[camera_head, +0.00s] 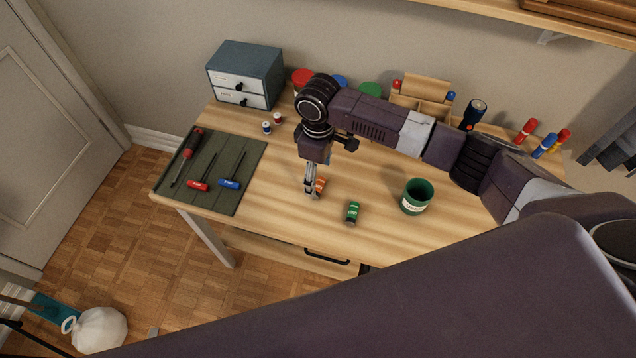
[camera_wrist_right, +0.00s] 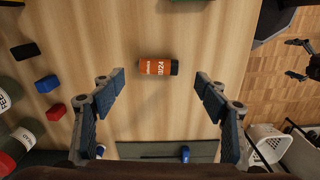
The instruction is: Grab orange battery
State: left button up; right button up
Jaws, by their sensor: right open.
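The orange battery (camera_head: 320,185) lies on the wooden desk beside my right gripper (camera_head: 313,186), which points down at it. In the right wrist view the orange battery (camera_wrist_right: 158,67), with a dark end at right, lies crosswise near the gap between the fingers. My right gripper (camera_wrist_right: 160,78) is open and empty, one finger to each side of the battery and apart from it. A dark two-fingered shape, apparently my left gripper (camera_wrist_right: 297,59), shows small at the right edge of the wrist view with its fingers apart; the head view does not show it.
A green mat (camera_head: 233,198) with screwdrivers is at left. A drawer box (camera_head: 246,75) and an organizer (camera_head: 424,97) stand at the back.

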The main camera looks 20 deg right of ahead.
aim_at(318, 185)
notch_tip(318, 185, down, 3)
jog(key=shift+d+r+p, duration=0.1)
jog(key=shift+p, duration=0.4)
notch_tip(318, 185, down, 2)
jog(key=shift+w+f, duration=0.1)
jog(key=shift+f, duration=0.05)
jog(key=c, duration=0.7)
jog(key=shift+c, duration=1.3)
pick_arm(q)
jog(key=shift+r, duration=0.6)
pick_arm(e)
jog(key=c, duration=0.3)
